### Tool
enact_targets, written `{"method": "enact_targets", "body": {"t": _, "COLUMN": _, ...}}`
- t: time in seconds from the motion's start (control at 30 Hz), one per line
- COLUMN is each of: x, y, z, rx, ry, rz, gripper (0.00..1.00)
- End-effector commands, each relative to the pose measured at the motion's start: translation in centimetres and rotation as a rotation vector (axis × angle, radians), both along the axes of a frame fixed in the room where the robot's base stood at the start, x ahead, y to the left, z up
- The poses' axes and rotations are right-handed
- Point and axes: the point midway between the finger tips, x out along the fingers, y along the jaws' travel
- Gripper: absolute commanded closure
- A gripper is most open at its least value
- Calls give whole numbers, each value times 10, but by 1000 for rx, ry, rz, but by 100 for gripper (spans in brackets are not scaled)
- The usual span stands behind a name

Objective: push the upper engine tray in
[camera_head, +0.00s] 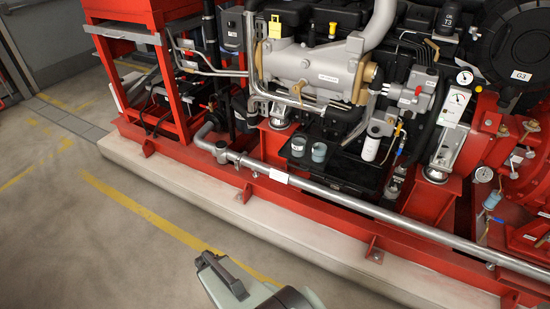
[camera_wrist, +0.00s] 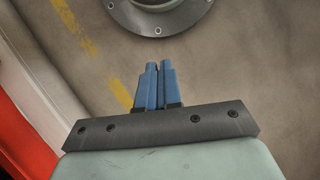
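A black tray (camera_head: 345,172) sits low under the engine, behind the silver pipe, in the head view. Two small cups, one pale (camera_head: 298,146) and one blue-grey (camera_head: 319,152), stand at its left part. I cannot tell from this view whether there is a second tray below it or how far it is drawn out. My gripper (camera_wrist: 158,68) shows in the wrist view with its blue fingers together and nothing between them. It points over bare floor, away from the tray. In the head view part of my arm shows at the bottom, and the fingers cannot be made out.
A long silver pipe (camera_head: 340,200) runs along the front of the red frame (camera_head: 400,232), between the open floor and the tray. A white filter (camera_head: 370,149) hangs over the tray's right part. A pale plinth (camera_head: 250,212) edges the frame. The floor (camera_head: 90,240) at left is clear.

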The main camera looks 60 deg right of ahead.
Motion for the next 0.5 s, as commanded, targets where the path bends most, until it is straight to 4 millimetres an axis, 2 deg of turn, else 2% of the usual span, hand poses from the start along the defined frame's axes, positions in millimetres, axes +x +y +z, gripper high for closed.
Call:
{"method": "enact_targets", "body": {"t": 0.03, "x": 5, "y": -21, "z": 3, "rx": -29, "ry": -7, "rz": -15, "gripper": 100}}
{"method": "enact_targets", "body": {"t": 0.1, "x": 6, "y": -50, "z": 7, "rx": -77, "ry": -6, "rz": -20, "gripper": 100}}
{"method": "enact_targets", "body": {"t": 0.17, "x": 6, "y": -78, "z": 12, "rx": -130, "ry": -3, "rz": -14, "gripper": 100}}
{"method": "enact_targets", "body": {"t": 0.27, "x": 4, "y": -133, "z": 24, "rx": -242, "ry": 15, "rz": 16, "gripper": 100}}
{"method": "enact_targets", "body": {"t": 0.3, "x": 2, "y": -157, "z": 30, "rx": -295, "ry": 27, "rz": 41, "gripper": 100}}
{"method": "enact_targets", "body": {"t": 0.4, "x": -3, "y": -211, "z": 48, "rx": -413, "ry": 64, "rz": 129, "gripper": 100}}
{"method": "enact_targets", "body": {"t": 0.5, "x": -6, "y": -258, "z": 69, "rx": -518, "ry": 115, "rz": 241, "gripper": 100}}
